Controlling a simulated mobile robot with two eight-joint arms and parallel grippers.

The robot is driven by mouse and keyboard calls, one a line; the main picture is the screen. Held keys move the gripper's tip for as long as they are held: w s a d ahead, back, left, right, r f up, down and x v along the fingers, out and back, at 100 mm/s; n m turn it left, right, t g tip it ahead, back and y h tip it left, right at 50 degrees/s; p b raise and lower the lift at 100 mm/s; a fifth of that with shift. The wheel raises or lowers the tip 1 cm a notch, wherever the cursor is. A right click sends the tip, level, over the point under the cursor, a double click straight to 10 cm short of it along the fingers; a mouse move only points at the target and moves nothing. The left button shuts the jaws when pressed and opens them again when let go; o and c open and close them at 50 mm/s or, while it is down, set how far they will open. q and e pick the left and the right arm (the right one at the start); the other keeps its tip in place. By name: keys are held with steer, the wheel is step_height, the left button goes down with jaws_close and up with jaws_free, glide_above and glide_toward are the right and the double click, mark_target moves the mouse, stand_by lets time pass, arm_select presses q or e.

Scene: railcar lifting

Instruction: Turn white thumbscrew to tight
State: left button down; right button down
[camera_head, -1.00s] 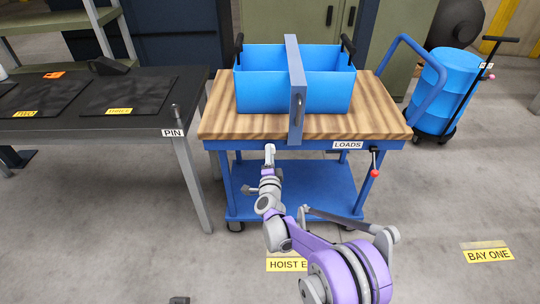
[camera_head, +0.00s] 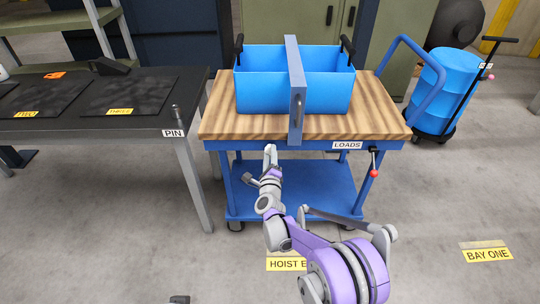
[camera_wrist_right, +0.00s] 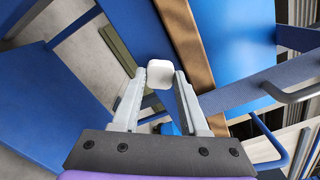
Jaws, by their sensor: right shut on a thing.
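The white thumbscrew (camera_wrist_right: 160,74) shows in the right wrist view as a pale rounded block between the fingertips of my right gripper (camera_wrist_right: 160,84). The fingers press on its two sides. In the head view my right gripper (camera_head: 270,154) is at the front edge of the blue cart, just below the upright blue-grey bar, and hides most of the thumbscrew. My left gripper is not clearly visible in either view.
The cart's wooden top (camera_head: 375,123) carries a blue bin (camera_head: 262,92) with an upright bar (camera_head: 296,90) across it. A red-tipped lever (camera_head: 374,172) hangs at the cart's front right. A black table (camera_head: 150,125) stands left; a blue drum (camera_head: 438,92) stands right.

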steer(key=shift+m, duration=0.3)
steer(key=shift+c, duration=2.2)
jaws_free()
steer(key=s+p, duration=0.1)
steer(key=s, duration=1)
